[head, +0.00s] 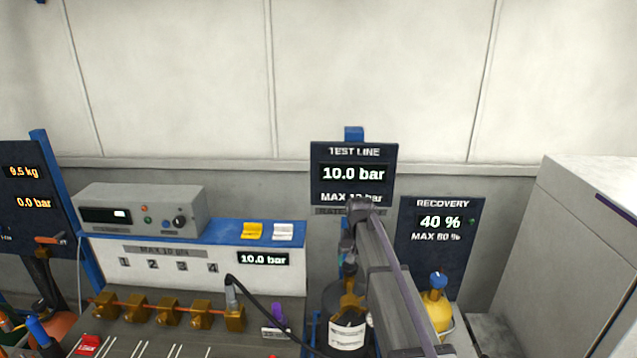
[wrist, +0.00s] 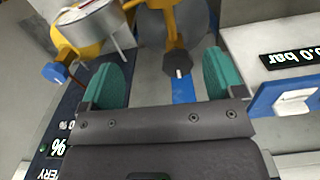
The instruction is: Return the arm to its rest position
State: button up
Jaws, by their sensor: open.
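My gripper (wrist: 163,76) is open in the wrist view, its two teal finger pads standing apart. A yellow-brown valve fitting with a dark hexagonal end (wrist: 177,62) shows in the gap between the pads. I see no contact between it and the pads. In the head view my arm (head: 395,280) reaches up from the lower right to just below the TEST LINE sign (head: 353,174). It partly hides a dark cylinder (head: 346,335) with a white label and a brass valve (head: 349,300). The fingertips are hard to make out there.
A yellow recovery cylinder (head: 437,310) with a blue knob stands right of my arm, below the RECOVERY sign (head: 441,240). A bench panel (head: 150,265) with several brass fittings and a black hose (head: 275,318) lies to the left. A large grey cabinet (head: 570,250) stands at the right.

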jog(key=s+f+b, duration=0.5)
jog(key=s+f, duration=0.1)
jog(key=s, duration=0.4)
jog(key=s+f+n+b, duration=0.1)
jog(key=s+f+b, duration=0.4)
jog(key=s, duration=0.5)
jog(key=s+f+n+b, duration=0.1)
jog(key=s+f+b, duration=0.4)
jog(key=s, duration=0.5)
jog(key=shift+s+f, duration=0.15)
jog(key=shift+f, duration=0.65)
jog(key=shift+c, duration=0.2)
